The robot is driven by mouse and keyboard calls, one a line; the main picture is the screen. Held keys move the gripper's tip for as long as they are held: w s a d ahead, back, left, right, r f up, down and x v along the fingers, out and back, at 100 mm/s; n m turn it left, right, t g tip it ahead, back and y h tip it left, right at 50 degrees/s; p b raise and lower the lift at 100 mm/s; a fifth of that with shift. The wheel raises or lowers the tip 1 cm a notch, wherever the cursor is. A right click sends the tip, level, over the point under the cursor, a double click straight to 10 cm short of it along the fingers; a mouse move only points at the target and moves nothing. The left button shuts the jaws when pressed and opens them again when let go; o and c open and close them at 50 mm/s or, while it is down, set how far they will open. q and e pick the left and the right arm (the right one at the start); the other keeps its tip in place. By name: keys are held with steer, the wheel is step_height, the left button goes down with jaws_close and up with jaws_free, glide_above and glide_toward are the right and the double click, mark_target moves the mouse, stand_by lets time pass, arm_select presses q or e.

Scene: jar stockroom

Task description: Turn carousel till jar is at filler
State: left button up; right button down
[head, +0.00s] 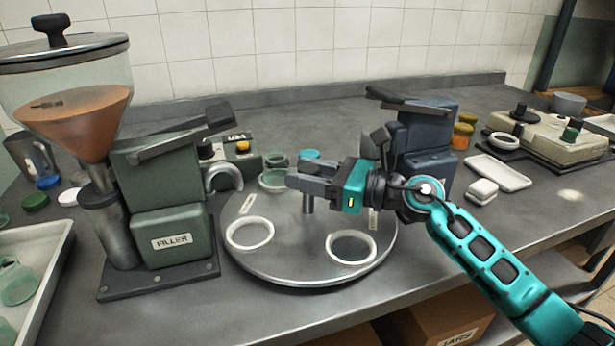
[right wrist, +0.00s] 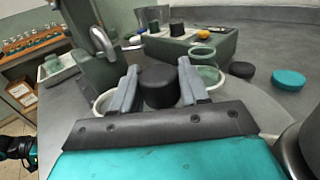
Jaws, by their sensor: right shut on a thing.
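The round grey carousel (head: 300,268) stands on the bench between the green filler (head: 172,225) and a dark blue machine (head: 425,150). White ring seats sit on it; the front left seat (head: 250,234) and front right seat (head: 351,247) are empty. A greenish glass jar (head: 273,178) stands at the carousel's back left, also seen in the right wrist view (right wrist: 205,75). It is apart from the filler's curved spout (head: 223,176). My right gripper (head: 306,180) is above the carousel's middle, shut on a dark knob (right wrist: 158,87) on an upright post.
A tray of jars (head: 40,262) is at the left edge. Coloured lids (head: 36,201) lie left of the filler. A control box with a yellow button (head: 242,150) stands behind the spout.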

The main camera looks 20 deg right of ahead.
steer(key=c, duration=0.8)
jaws_free()
steer(key=shift+o, duration=0.6)
arm_select(q)
steer(key=shift+s+a+f, duration=0.15)
steer(key=shift+s+f, duration=0.05)
steer(key=shift+s, duration=0.05)
steer(key=shift+f, duration=0.1)
arm_select(e)
steer(key=b, duration=0.2)
glide_above(372, 227)
steer(key=shift+f, duration=0.1)
steer(key=shift+s+d, duration=0.25)
steer(key=shift+d, duration=0.1)
arm_select(q)
steer(key=shift+w+d+f, duration=0.3)
steer(key=shift+f, duration=0.1)
steer(key=shift+s+f, duration=0.15)
